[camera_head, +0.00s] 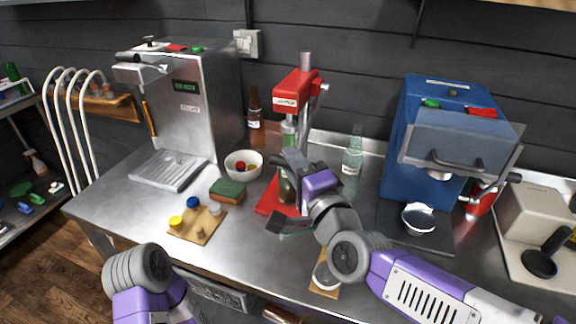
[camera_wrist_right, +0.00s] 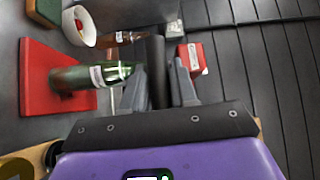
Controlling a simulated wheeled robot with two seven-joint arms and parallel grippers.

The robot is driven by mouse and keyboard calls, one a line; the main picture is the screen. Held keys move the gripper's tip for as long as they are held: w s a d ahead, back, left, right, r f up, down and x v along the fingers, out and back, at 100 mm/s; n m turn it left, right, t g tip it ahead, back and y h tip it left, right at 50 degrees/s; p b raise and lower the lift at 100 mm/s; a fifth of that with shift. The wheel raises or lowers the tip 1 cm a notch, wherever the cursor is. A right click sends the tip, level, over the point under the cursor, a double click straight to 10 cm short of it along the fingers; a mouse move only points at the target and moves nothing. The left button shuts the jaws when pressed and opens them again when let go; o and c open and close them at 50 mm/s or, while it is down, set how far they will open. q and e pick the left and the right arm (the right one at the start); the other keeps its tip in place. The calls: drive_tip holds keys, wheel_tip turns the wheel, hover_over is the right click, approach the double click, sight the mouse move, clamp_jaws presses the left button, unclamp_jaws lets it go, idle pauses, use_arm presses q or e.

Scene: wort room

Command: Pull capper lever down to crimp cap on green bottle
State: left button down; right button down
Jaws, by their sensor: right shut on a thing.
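The red bench capper stands at the middle of the steel counter, with its red head (camera_head: 291,90) on top and its red base (camera_head: 268,196) below. The green bottle (camera_head: 288,133) stands upright on the base under the head, partly hidden by my right gripper. In the right wrist view the green bottle (camera_wrist_right: 75,77) is on the red base (camera_wrist_right: 35,85). My right gripper (camera_head: 290,163) is in front of the bottle. In the right wrist view its fingers are shut on the dark capper lever grip (camera_wrist_right: 157,72). The cap cannot be made out. My left gripper is out of view.
A white bowl (camera_head: 243,165), a green-brown sponge (camera_head: 227,191) and a wooden board with caps (camera_head: 190,234) lie left of the capper. A brown bottle (camera_head: 254,112) and a clear bottle (camera_head: 352,155) stand behind. A blue machine (camera_head: 397,150) stands at right.

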drive_tip(key=shift+w+d+f, duration=0.1)
drive_tip(key=shift+f, duration=0.3)
drive_tip(key=c, duration=1.3)
unclamp_jaws()
drive_tip(key=shift+c, duration=0.2)
drive_tip(key=o, duration=0.4)
drive_tip(key=shift+c, duration=0.2)
drive_tip(key=shift+r, duration=0.1)
drive_tip(key=shift+s+d, duration=0.2)
drive_tip(key=shift+s, duration=0.2)
drive_tip(key=v, duration=0.6)
drive_tip(key=shift+s+d, duration=0.2)
drive_tip(key=shift+s, duration=0.1)
